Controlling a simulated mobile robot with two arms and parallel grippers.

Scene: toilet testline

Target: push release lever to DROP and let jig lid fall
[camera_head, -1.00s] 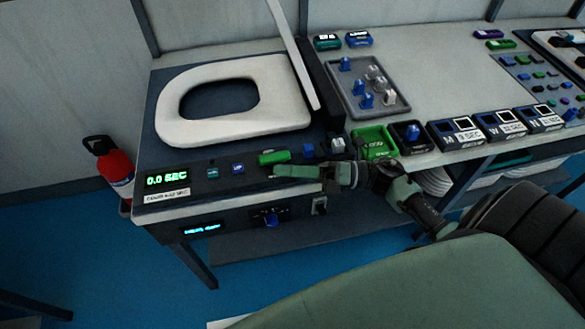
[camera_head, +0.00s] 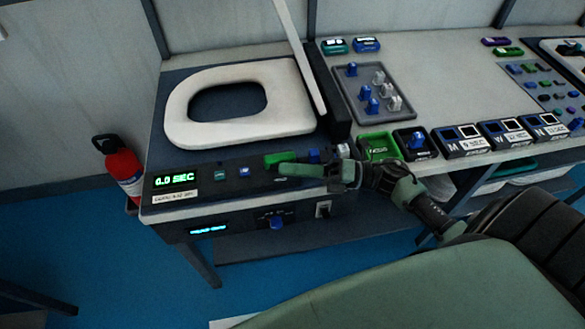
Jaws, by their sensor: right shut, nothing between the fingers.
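The jig lid (camera_head: 299,55) seems to be the thin pale panel standing tilted, almost edge-on, behind the right side of a white toilet seat ring (camera_head: 183,125). The ring lies flat on the dark jig top. A green handle (camera_head: 279,158) sits on the sloped control strip. A blue knob (camera_head: 277,223) sits on the front panel below. I cannot read which is the release lever or find the DROP mark. My right gripper (camera_head: 284,171) is shut and empty, its tips just in front of the green handle; I cannot tell whether they touch. My left gripper is out of view.
A display (camera_head: 176,181) reads 0.0 SEC. A grey tray (camera_head: 349,99) with blue and clear pieces stands right of the jig. Green (camera_head: 378,147) and dark (camera_head: 416,143) bins and several timer boxes line the front edge. A red extinguisher (camera_head: 125,172) stands at the left.

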